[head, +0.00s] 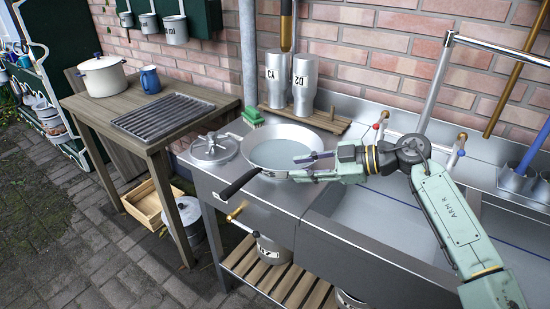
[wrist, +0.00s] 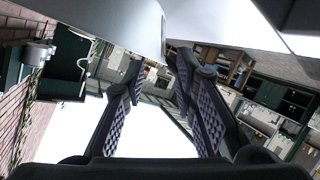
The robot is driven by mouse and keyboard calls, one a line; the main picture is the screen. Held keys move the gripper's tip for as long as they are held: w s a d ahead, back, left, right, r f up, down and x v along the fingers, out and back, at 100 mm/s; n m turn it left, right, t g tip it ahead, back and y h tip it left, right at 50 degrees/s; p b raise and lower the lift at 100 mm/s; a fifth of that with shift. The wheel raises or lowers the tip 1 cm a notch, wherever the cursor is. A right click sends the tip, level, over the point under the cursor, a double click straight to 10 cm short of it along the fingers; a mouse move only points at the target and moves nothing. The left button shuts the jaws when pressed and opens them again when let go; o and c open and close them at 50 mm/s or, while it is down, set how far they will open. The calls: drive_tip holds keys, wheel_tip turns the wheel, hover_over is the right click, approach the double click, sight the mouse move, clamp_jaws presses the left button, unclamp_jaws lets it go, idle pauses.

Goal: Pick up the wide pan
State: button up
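The wide pan (head: 272,152) is a shallow grey metal pan with a black handle pointing to the lower left. It sits on the left end of the steel counter in the head view. My gripper (head: 306,159) comes in from the right, with its fingers over or beside the pan's right rim. In the wrist view, the fingers of my gripper (wrist: 161,75) are spread with a clear gap and nothing held between them. A smooth silver surface at the top of that view looks like the pan (wrist: 115,18). I cannot tell whether the fingers touch it.
A round metal lid (head: 213,150) lies left of the pan. Two labelled metal canisters (head: 304,85) stand behind it on a wooden board, beside a green brush (head: 253,116). Taps (head: 380,126) and a sink basin (head: 385,215) are to the right. A wooden table (head: 140,123) stands left.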

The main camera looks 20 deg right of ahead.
sight(287, 170)
drive_tip(key=p+x, duration=0.2)
drive_tip(key=x, duration=0.2)
drive_tip(key=shift+w+a+f, duration=0.2)
drive_tip(key=shift+f, duration=0.1)
clamp_jaws()
idle(0.7)
